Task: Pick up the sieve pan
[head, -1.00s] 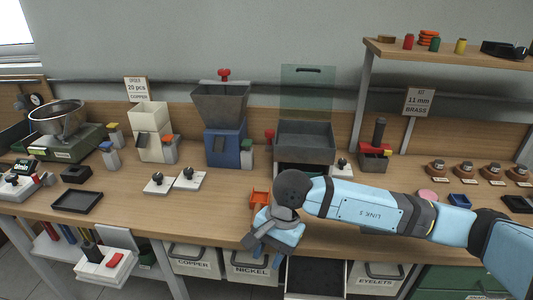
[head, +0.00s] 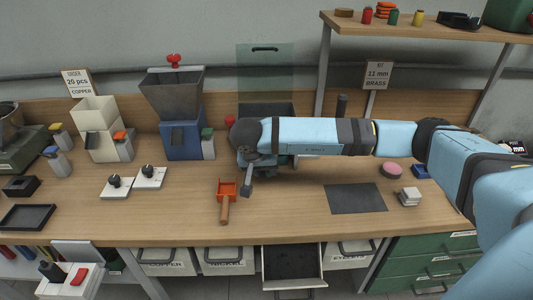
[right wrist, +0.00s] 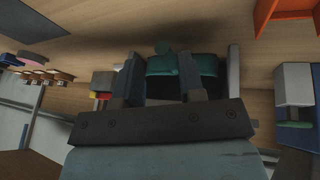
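My right gripper (head: 249,172) is in front of the grey box-shaped unit (head: 266,109) at the back of the bench. My own arm covers most of that unit. In the right wrist view, the two dark fingers of the gripper (right wrist: 162,72) stand apart. I see no clear contact between fingers and pan. In the head view, little of the pan shows under my arm. My left gripper is not in view.
A dark flat mat (head: 356,198), a pink disc (head: 391,171) and a small white block (head: 410,196) are to the right. An open drawer (head: 293,282) sits below.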

